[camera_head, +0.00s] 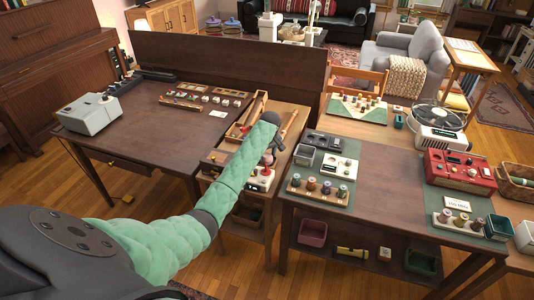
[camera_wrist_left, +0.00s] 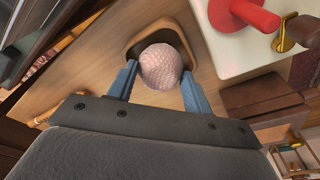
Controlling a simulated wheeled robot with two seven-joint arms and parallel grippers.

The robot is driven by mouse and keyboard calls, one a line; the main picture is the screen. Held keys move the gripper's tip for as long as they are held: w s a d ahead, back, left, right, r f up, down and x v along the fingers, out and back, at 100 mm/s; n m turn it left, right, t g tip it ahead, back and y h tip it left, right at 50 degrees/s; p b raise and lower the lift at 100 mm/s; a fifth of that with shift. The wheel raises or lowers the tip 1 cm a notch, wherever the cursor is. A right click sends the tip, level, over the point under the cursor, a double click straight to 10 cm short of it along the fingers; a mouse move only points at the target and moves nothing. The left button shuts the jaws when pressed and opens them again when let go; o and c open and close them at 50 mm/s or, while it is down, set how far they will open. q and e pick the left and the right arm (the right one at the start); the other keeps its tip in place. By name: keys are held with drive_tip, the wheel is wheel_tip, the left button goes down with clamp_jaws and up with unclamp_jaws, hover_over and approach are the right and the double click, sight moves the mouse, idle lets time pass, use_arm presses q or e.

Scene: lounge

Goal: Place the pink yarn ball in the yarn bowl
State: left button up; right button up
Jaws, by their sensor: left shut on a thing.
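The pink yarn ball (camera_wrist_left: 161,66) is a pale pink, textured ball between the two blue fingers of my left gripper (camera_wrist_left: 157,88) in the left wrist view. My left gripper is shut on it. My right gripper is not in view.
A white device with a red knob (camera_wrist_left: 250,14) is close on the right in the left wrist view. The dark right table holds a rack of spools (camera_head: 321,190) and a red machine (camera_head: 459,170). The left table (camera_head: 130,135) has clear room in its middle.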

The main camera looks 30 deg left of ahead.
sight(269, 158)
use_arm(q)
drive_tip(key=shift+f, duration=0.1)
drive_tip(key=o, duration=1)
drive_tip(key=shift+c, duration=0.2)
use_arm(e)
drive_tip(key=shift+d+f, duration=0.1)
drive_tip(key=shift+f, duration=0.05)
use_arm(q)
drive_tip(key=shift+d+r+b, duration=0.1)
drive_tip(key=shift+r+b, duration=0.2)
drive_tip(key=shift+r, duration=0.25)
wheel_tip(269, 158, up, 11)
drive_tip(key=d+b, duration=0.1)
drive_tip(key=b, duration=0.2)
drive_tip(key=shift+s+d, duration=0.2)
drive_tip(key=shift+s, duration=0.25)
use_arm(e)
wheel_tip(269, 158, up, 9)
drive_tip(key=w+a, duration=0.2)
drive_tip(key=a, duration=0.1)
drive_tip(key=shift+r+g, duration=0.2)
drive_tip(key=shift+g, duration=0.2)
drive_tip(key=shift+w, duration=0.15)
